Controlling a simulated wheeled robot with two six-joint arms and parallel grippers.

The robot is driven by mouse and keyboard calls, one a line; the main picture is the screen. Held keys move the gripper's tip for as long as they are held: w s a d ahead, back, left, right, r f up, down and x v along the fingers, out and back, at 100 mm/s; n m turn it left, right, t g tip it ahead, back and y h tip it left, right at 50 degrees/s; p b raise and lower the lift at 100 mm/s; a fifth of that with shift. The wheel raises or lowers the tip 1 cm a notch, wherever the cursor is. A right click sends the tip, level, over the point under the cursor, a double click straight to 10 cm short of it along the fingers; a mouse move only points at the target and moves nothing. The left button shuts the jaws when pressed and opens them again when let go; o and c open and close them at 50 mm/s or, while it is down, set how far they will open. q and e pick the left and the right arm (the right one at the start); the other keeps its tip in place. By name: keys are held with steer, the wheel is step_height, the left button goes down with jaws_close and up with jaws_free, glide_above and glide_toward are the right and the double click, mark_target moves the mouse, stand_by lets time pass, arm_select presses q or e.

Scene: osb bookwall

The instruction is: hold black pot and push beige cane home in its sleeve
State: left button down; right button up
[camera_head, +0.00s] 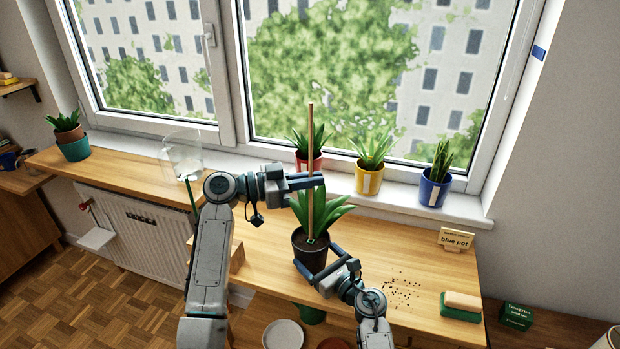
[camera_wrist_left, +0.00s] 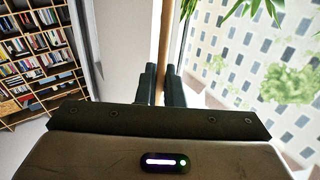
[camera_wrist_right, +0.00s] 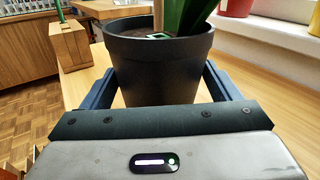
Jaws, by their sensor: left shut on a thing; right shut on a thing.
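The black pot (camera_head: 309,256) with a green plant stands on the wooden worktop in front of the window. My right gripper (camera_head: 327,266) is shut on the pot; in the right wrist view its fingers sit on both sides of the black pot (camera_wrist_right: 158,68). The beige cane (camera_head: 310,130) rises upright from the pot, its foot at a small green-edged sleeve (camera_head: 311,241) at the soil. How deep it sits cannot be told. My left gripper (camera_head: 312,187) is shut on the cane partway up; the left wrist view shows the cane (camera_wrist_left: 164,45) between its fingers.
Red (camera_head: 308,161), yellow (camera_head: 369,178) and blue (camera_head: 434,188) potted plants line the sill behind. A glass vessel (camera_head: 182,155) stands to the left. A "blue pot" sign (camera_head: 455,240), scattered crumbs (camera_head: 402,290) and a green-and-beige block (camera_head: 461,305) lie right.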

arm_select(q)
steer(key=shift+f, duration=0.4)
steer(key=c, duration=1.6)
jaws_free()
steer(key=shift+o, duration=0.2)
steer(key=r+v, duration=0.1)
steer(key=v, duration=1.1)
